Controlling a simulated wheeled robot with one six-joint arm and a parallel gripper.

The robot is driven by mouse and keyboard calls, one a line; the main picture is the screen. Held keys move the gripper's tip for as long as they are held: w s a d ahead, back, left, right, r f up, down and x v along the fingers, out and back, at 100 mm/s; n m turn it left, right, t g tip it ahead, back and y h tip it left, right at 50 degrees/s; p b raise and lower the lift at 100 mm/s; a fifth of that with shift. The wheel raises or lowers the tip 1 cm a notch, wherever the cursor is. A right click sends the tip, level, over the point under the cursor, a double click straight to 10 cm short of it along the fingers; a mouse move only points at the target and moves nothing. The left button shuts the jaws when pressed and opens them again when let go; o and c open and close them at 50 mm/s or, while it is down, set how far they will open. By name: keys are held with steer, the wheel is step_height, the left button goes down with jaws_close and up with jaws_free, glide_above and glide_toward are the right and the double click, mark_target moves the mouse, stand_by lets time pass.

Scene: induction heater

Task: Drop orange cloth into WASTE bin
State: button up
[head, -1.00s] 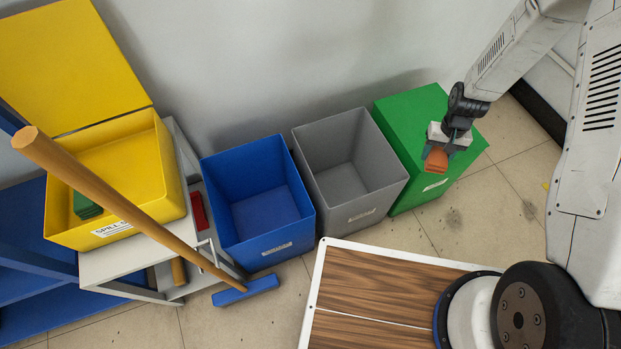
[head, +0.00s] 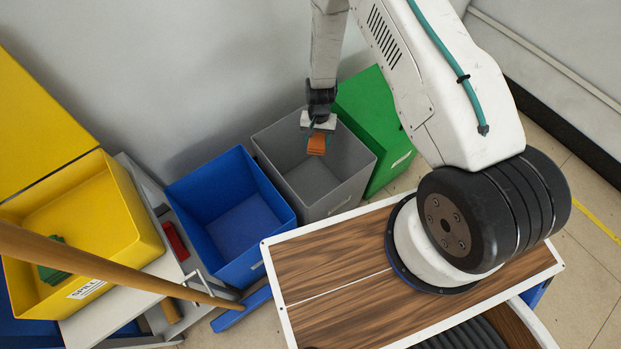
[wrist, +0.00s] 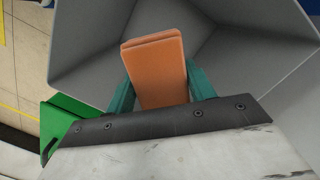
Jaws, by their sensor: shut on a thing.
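My gripper (head: 318,133) is shut on the folded orange cloth (head: 316,145), which hangs from the jaws. In the head view the cloth appears over the open grey bin (head: 340,201). In the wrist view the cloth (wrist: 155,70) sits between the teal fingers (wrist: 160,90), with the grey bin's inner walls (wrist: 240,50) behind it. The grey bin looks empty. It has a small label on its front, too small to read, so I cannot tell which bin is marked WASTE.
A blue open bin (head: 262,262) stands left of the grey one, a green box (head: 362,100) right of it. A yellow bin (head: 120,262) holding a green item is at far left. A wooden broom handle (head: 90,258) slants across the lower left. My wood-topped base fills the lower middle.

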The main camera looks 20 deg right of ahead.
steer(key=shift+d+f, duration=0.1)
steer(key=shift+f, duration=2.15)
steer(key=o, duration=1.2)
steer(key=shift+r, duration=0.15)
steer(key=r, duration=0.7)
steer(key=shift+w+d+r, duration=0.2)
steer(key=shift+w+r, duration=0.05)
steer(key=shift+w, duration=0.15)
